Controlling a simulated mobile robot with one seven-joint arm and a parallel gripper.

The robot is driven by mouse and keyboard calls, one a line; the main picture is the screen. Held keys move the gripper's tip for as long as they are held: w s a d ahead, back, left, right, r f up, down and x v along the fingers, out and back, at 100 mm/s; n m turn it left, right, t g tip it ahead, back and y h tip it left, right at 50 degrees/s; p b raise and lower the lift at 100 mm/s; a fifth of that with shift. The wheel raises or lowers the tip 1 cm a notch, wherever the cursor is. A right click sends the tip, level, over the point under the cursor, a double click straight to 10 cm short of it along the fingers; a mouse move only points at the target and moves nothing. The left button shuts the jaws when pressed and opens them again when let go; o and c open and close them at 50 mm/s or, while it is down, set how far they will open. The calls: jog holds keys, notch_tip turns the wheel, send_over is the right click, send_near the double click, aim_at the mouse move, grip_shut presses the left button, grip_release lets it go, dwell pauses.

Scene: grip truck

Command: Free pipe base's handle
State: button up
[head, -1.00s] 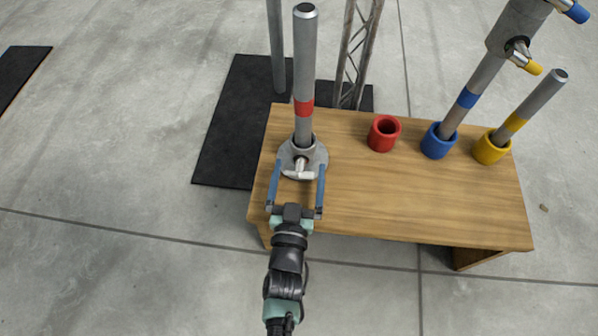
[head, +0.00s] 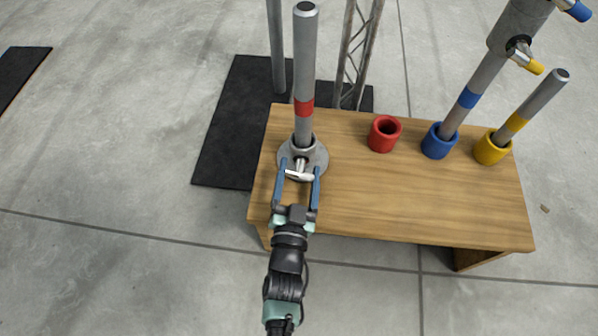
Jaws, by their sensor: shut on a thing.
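The pipe base (head: 316,160) is a round grey metal flange with a socket on the left part of the wooden table. A grey pipe (head: 304,70) with a red band stands upright in it. The base's handle (head: 299,175) is a small light metal T-bar on the socket's near side. My gripper (head: 300,172) reaches in from the near edge, and its two blue fingers are shut on the handle, one at each end of the bar. The handle's far side against the socket is partly hidden.
On the table (head: 420,205) stand an empty red cup (head: 384,134), a blue cup (head: 438,141) with a leaning pipe, and a yellow cup (head: 491,148) with another leaning pipe. A truss (head: 358,55) rises behind. The table's middle front is clear.

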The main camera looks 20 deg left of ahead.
jog(key=shift+m, duration=0.3)
jog(key=o, duration=1.3)
jog(key=p+v, duration=0.5)
jog(key=v, duration=0.8)
